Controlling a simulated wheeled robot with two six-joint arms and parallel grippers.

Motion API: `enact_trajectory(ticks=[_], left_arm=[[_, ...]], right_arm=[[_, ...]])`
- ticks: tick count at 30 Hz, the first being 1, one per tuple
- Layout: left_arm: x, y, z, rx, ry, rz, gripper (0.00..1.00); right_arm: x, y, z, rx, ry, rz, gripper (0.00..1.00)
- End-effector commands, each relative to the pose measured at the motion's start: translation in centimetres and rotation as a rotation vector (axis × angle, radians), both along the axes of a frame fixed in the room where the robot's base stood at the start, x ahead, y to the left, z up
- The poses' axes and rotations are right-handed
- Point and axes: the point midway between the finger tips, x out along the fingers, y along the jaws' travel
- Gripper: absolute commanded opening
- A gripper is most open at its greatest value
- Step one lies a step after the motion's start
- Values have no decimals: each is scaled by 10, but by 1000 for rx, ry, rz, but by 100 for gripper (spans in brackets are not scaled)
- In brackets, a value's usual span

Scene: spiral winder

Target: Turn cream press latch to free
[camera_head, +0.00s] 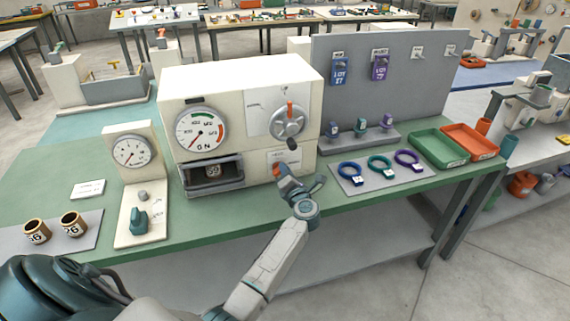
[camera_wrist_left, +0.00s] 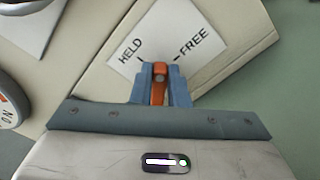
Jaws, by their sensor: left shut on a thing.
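The cream press (camera_head: 245,105) stands on the green bench in the head view. Its orange latch (camera_wrist_left: 159,82) sits below a white plate (camera_wrist_left: 178,45) marked HELD and FREE in the left wrist view. My left gripper (camera_wrist_left: 160,88) is shut on the latch, a blue finger on each side of it. In the head view my left gripper (camera_head: 285,178) is at the lower right of the press front and mostly hides the latch. The latch lies between the two marks in the wrist view; I cannot tell exactly which it points to. My right gripper is not in view.
A dial knob (camera_head: 288,123) with an orange pointer is above the latch. A grey mat (camera_head: 382,178) with blue, teal and purple rings lies to the right, near green (camera_head: 437,147) and orange trays (camera_head: 470,141).

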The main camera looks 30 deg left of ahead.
Motion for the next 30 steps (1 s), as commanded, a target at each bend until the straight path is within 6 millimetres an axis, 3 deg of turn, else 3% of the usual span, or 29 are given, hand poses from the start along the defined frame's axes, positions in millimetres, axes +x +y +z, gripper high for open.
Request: enact_trajectory(ticks=[3, 15, 30], left_arm=[[1, -1, 2, 71, 88, -1, 0], [3, -3, -5, 296, 351, -2, 0], [3, -3, -12, 434, 511, -1, 0]], right_arm=[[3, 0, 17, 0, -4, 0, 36], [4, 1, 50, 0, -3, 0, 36], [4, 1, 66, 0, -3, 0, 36]])
